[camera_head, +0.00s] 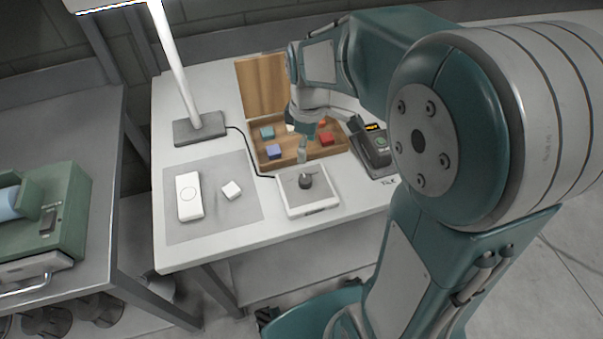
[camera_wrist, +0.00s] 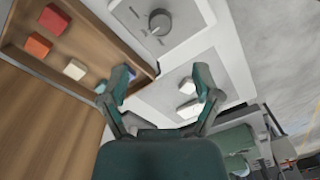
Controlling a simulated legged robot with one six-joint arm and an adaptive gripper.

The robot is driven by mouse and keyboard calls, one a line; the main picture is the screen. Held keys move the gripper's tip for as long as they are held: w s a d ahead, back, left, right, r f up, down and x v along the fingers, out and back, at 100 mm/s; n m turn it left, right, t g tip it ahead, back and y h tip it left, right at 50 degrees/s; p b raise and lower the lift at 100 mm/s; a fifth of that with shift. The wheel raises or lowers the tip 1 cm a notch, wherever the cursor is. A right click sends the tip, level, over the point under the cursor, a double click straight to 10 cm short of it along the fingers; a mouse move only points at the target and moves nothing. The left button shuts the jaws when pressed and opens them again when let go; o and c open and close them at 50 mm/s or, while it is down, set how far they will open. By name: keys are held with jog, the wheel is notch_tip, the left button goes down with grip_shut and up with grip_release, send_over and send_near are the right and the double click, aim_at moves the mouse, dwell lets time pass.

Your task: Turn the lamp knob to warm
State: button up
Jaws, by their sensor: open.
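The lamp knob (camera_head: 305,181) is a dark round dial on a white control box (camera_head: 320,207) near the table's front edge. In the wrist view the knob (camera_wrist: 160,21) shows at the top, with a pale pointer line and small marks around it that are too small to read. My gripper (camera_wrist: 162,78) is open and empty, its two fingers spread and apart from the knob. In the head view my gripper (camera_head: 303,150) hangs over the front of the wooden box, just behind the knob. The lamp (camera_head: 173,55) stands at the back left, with its bright head cut off at the top.
An open wooden box (camera_head: 283,157) with coloured blocks lies behind the control box. A black device (camera_head: 373,148) stands to the right. A white remote-like object (camera_head: 189,196) and a white block (camera_head: 231,190) lie on a grey mat (camera_head: 206,228). A cable runs from the lamp base.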

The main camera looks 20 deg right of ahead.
aim_at(305, 178)
jog(key=f, duration=1.1)
jog(key=shift+s+a, duration=0.15)
jog(key=shift+s, duration=0.05)
grip_shut()
